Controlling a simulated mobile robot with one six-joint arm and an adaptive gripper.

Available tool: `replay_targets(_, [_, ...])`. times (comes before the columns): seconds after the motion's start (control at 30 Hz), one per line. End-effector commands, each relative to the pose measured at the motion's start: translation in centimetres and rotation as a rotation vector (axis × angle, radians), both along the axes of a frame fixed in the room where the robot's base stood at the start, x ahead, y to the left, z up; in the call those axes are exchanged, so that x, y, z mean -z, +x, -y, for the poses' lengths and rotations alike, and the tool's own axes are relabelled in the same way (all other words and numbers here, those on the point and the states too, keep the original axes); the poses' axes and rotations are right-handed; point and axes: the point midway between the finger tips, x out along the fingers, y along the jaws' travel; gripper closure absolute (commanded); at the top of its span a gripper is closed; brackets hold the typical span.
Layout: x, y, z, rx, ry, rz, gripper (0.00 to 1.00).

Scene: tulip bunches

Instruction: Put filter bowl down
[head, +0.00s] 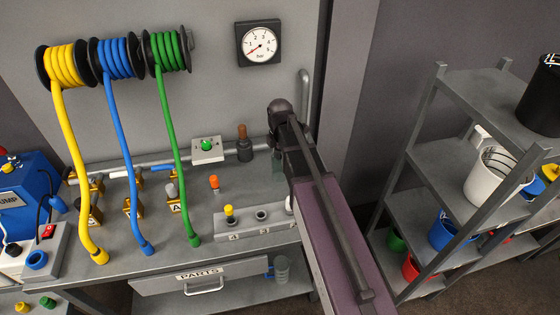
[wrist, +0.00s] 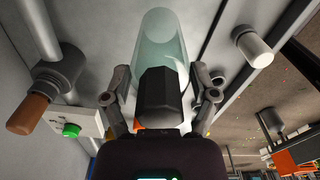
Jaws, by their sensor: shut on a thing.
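The filter bowl (wrist: 162,38) is a clear, pale green cup in the wrist view. A dark faceted part in front of it hides its near end. My gripper (wrist: 161,92) has one finger on each side and is shut on the bowl. In the head view a small greenish piece of the bowl (head: 278,164) shows beside my gripper (head: 280,125), over the back of the grey bench (head: 215,258). My arm hides the rest. I cannot tell whether the bowl touches the bench.
A pipe fitting with a brown knob (head: 242,136) and a green-button box (head: 207,149) stand left of my gripper. A numbered block (head: 262,230) with a yellow-topped peg is in front. Three coloured hoses run down at left. A shelf rack (head: 438,158) stands right.

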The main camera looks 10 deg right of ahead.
Motion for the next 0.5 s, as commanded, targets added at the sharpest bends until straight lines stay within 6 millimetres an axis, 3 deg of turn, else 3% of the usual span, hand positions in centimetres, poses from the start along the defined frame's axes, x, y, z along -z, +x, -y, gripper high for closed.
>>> replay_targets(0.13, [0.2,1.3,0.5,0.001,0.0,0.0,0.7])
replay_targets(0.5, [3.4,1.1,0.5,0.0,0.0,0.0,0.7])
